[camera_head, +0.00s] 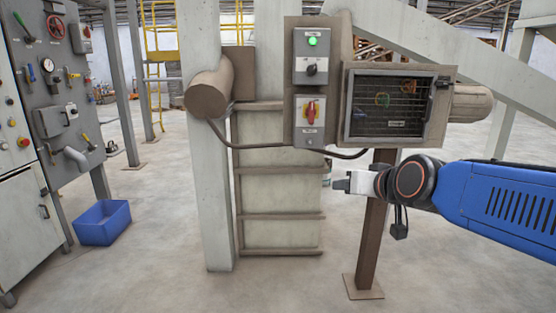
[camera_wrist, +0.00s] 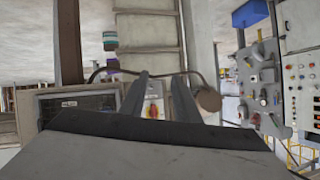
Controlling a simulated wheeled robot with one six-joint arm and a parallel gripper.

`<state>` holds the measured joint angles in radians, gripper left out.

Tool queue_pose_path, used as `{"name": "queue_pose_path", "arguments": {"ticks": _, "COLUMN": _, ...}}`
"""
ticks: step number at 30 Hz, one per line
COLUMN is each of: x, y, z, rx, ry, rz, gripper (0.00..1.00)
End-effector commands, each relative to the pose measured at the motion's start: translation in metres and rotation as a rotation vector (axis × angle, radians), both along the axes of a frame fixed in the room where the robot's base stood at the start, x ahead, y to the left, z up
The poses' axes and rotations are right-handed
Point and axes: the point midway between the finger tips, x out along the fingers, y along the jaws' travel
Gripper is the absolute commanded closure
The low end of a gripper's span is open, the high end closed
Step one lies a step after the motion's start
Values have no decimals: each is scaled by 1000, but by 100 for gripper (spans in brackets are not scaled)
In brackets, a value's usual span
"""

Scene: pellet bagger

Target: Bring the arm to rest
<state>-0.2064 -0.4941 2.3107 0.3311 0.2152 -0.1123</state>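My gripper (camera_head: 342,183) reaches in from the right in the head view, level, in front of the lower machine panel and touching nothing that I can see. In the wrist view, which is upside down, its two fingers (camera_wrist: 160,76) stand apart with nothing between them. The red-handled switch (camera_wrist: 153,109) shows in the gap behind them.
A mesh-fronted box (camera_head: 388,107) looks closed, right of the switches. A brown post (camera_head: 371,235) stands below it, close to my arm. A teal-and-white container (camera_wrist: 110,40) shows in the wrist view. A blue bin (camera_head: 103,223) sits by the left cabinet. The front floor is clear.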

Motion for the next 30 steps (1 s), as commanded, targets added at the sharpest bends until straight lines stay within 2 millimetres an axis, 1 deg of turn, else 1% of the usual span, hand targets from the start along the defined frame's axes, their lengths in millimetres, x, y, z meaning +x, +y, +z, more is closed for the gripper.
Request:
{"name": "queue_pose_path", "arguments": {"ticks": 1, "x": -23, "y": -13, "z": -19, "rx": -30, "ry": 59, "rz": 1, "gripper": 71}}
{"name": "queue_pose_path", "arguments": {"ticks": 2, "x": -35, "y": -19, "z": -30, "rx": -47, "ry": 96, "rz": 1, "gripper": 71}}
{"name": "queue_pose_path", "arguments": {"ticks": 3, "x": -53, "y": -27, "z": -45, "rx": -70, "ry": 147, "rz": 2, "gripper": 71}}
{"name": "queue_pose_path", "arguments": {"ticks": 5, "x": -80, "y": -40, "z": -68, "rx": -105, "ry": 224, "rz": -1, "gripper": 71}}
{"name": "queue_pose_path", "arguments": {"ticks": 6, "x": -97, "y": -49, "z": -83, "rx": -126, "ry": 276, "rz": -6, "gripper": 71}}
{"name": "queue_pose_path", "arguments": {"ticks": 8, "x": -125, "y": -62, "z": -103, "rx": -157, "ry": 349, "rz": -15, "gripper": 71}}
{"name": "queue_pose_path", "arguments": {"ticks": 9, "x": -142, "y": -70, "z": -116, "rx": -176, "ry": 399, "rz": -23, "gripper": 71}}
{"name": "queue_pose_path", "arguments": {"ticks": 12, "x": -183, "y": -89, "z": -143, "rx": -217, "ry": 507, "rz": -46, "gripper": 71}}
{"name": "queue_pose_path", "arguments": {"ticks": 15, "x": -214, "y": -103, "z": -163, "rx": -247, "ry": 591, "rz": -67, "gripper": 71}}
{"name": "queue_pose_path", "arguments": {"ticks": 18, "x": -234, "y": -111, "z": -174, "rx": -264, "ry": 645, "rz": -81, "gripper": 71}}
{"name": "queue_pose_path", "arguments": {"ticks": 21, "x": -243, "y": -115, "z": -179, "rx": -273, "ry": 670, "rz": -89, "gripper": 71}}
{"name": "queue_pose_path", "arguments": {"ticks": 30, "x": -244, "y": -115, "z": -180, "rx": -274, "ry": 673, "rz": -89, "gripper": 71}}
